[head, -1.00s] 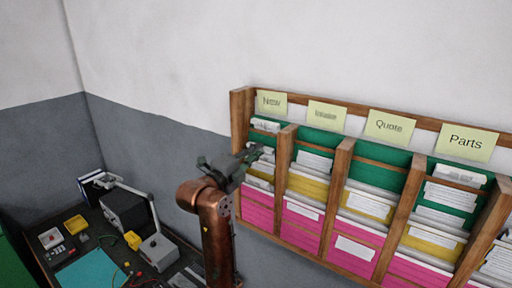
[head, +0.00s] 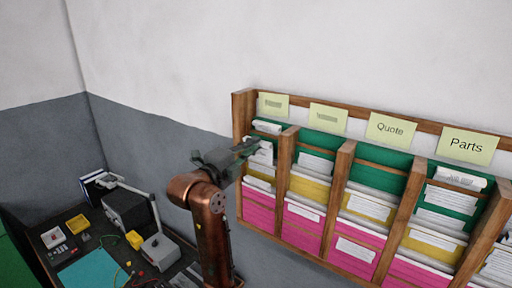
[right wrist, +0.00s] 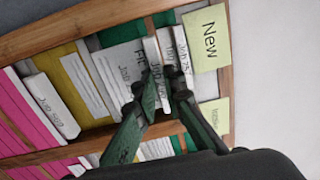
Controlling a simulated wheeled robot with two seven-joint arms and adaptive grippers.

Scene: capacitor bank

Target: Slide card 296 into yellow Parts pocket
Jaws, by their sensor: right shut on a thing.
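My right gripper (head: 247,149) is at the leftmost column, under the first label. In the right wrist view its fingertips (right wrist: 166,84) are shut on a white card (right wrist: 157,62) among other cards in the New column. The card has handwriting, but I cannot read its full number. The Parts label (head: 466,145) tops a column at the right in the head view. The yellow Parts pocket (head: 431,239) is there, below the green pocket, with white cards showing in the column. My left gripper is not in view.
The wooden rack (head: 343,190) has dividers between columns of green, yellow and pink pockets. The Quote label (head: 390,129) is left of Parts. A bench (head: 107,262) with a teal mat, a grey box and small parts stands at lower left. The wall above the rack is clear.

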